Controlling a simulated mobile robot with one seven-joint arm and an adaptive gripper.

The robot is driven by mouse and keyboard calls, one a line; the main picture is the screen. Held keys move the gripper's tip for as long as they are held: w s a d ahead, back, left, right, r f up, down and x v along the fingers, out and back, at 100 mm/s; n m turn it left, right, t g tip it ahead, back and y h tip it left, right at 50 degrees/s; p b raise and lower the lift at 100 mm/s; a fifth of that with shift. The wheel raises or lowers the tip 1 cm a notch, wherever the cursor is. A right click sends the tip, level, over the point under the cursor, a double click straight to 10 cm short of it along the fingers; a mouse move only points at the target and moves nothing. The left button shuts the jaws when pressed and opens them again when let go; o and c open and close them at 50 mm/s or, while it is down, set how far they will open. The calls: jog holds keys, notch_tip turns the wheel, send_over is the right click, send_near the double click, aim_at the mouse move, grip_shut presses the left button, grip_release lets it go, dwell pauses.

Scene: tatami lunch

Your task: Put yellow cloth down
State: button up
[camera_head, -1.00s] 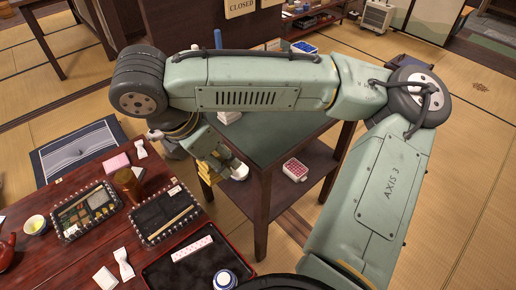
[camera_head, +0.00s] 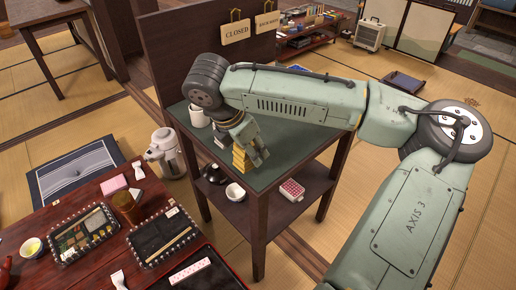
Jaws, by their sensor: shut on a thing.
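The yellow cloth (camera_head: 241,160) shows as a small folded yellow shape at the end of my arm. My gripper (camera_head: 249,157) is shut on it, pointing down over the green top (camera_head: 302,142) of the dark wooden stand. The cloth is near the front part of that top. I cannot tell whether it touches the surface or hangs just above it. Part of the cloth is hidden by my gripper.
A white mug (camera_head: 197,117) stands left of my gripper on the stand's top. The lower shelf (camera_head: 265,205) holds a white bowl (camera_head: 235,192) and a red-and-white box (camera_head: 292,190). The low red table (camera_head: 95,257) holds trays. The green top is clear to the right.

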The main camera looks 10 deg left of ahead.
jog(key=w, duration=0.1)
jog(key=w+d, duration=0.1)
jog(key=w, duration=0.1)
jog(key=shift+w+d+p, duration=0.1)
jog(key=shift+p, duration=0.3)
jog(key=shift+s+f, duration=0.2)
jog(key=shift+f, duration=0.75)
jog(key=shift+f+p, duration=0.25)
jog(key=shift+p, duration=0.45)
jog(key=shift+f, duration=0.5)
jog(key=o, duration=1.2)
jog(key=shift+f+b, duration=0.2)
jog(key=shift+b, duration=0.2)
jog(key=b+v, duration=0.1)
jog(key=v, duration=0.9)
jog(key=shift+a+r+b, duration=0.3)
jog(key=shift+r+b, duration=0.05)
jog(key=shift+r, duration=0.05)
